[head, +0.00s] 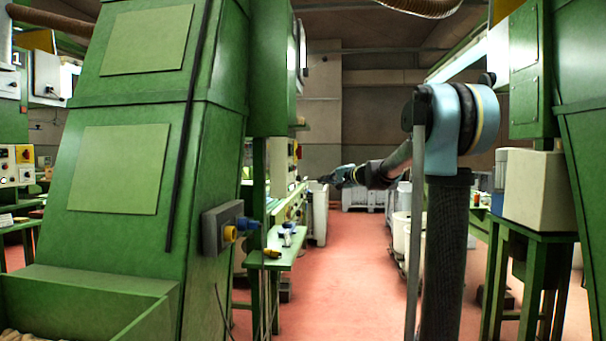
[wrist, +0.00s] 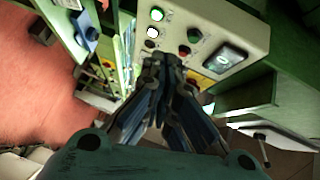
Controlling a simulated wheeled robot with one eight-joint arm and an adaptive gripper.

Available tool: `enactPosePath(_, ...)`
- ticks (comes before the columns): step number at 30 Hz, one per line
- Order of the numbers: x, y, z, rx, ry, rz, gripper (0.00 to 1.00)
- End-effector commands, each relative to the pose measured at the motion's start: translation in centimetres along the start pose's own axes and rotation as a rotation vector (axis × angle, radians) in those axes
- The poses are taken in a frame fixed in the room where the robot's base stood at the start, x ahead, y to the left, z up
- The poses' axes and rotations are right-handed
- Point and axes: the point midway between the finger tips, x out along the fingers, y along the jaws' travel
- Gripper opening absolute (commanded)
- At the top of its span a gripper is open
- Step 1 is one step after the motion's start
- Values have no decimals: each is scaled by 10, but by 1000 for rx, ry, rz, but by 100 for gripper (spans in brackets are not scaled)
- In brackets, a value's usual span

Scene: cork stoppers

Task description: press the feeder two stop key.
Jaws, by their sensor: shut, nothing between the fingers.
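A pale control panel (wrist: 205,22) fills the upper middle of the wrist view. No label is readable, so I cannot tell which key is feeder two stop. My gripper (wrist: 160,62) is shut and empty, its tips at the panel's lower edge in the picture, close to the lower red key. Contact cannot be told. In the head view my gripper (head: 333,178) is small, beside the green machines' aisle side.
A large green machine (head: 120,165) stands at the left, with a grey socket box (head: 228,228) on its side. A green bench (head: 278,250) lies beyond it. White bins (head: 402,235) stand right of the aisle. The red floor (head: 345,290) is clear between.

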Motion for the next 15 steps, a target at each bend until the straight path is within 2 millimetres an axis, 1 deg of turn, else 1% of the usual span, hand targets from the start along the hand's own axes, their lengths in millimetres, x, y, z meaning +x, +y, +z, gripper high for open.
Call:
enactPosePath(1,13,-7,-15,31,16,-31,0)
enactPosePath(3,26,-16,-33,73,38,-69,0)
enactPosePath(6,40,-24,-52,120,63,-111,0)
enactPosePath(10,50,-29,-66,156,81,-140,0)
enactPosePath(15,53,-31,-70,169,87,-151,0)
